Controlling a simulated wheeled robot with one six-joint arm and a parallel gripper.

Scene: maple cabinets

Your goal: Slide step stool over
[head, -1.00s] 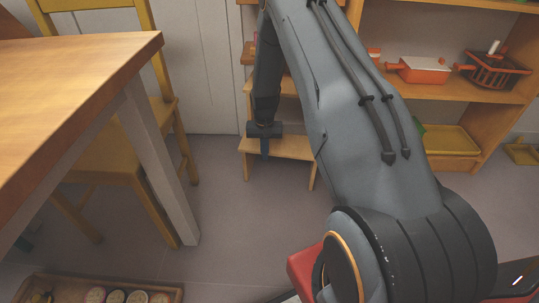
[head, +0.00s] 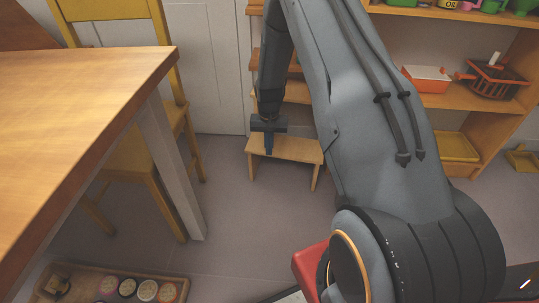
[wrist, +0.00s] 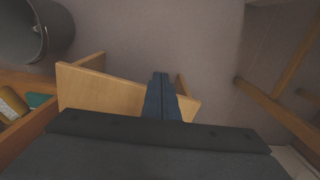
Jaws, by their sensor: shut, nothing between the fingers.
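My gripper (head: 268,151) points down at the left part of that lowest step. Its fingers are shut with nothing between them. In the wrist view the closed fingertips (wrist: 160,75) overlap the light wooden step (wrist: 95,88). I cannot tell whether they touch it.
A wooden table (head: 80,95) and a yellow chair (head: 140,165) stand at left. An open shelf (head: 470,105) with toy kitchenware is at right. A tray of round jars (head: 75,280) lies at lower left. Open floor (head: 250,220) lies before the stool.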

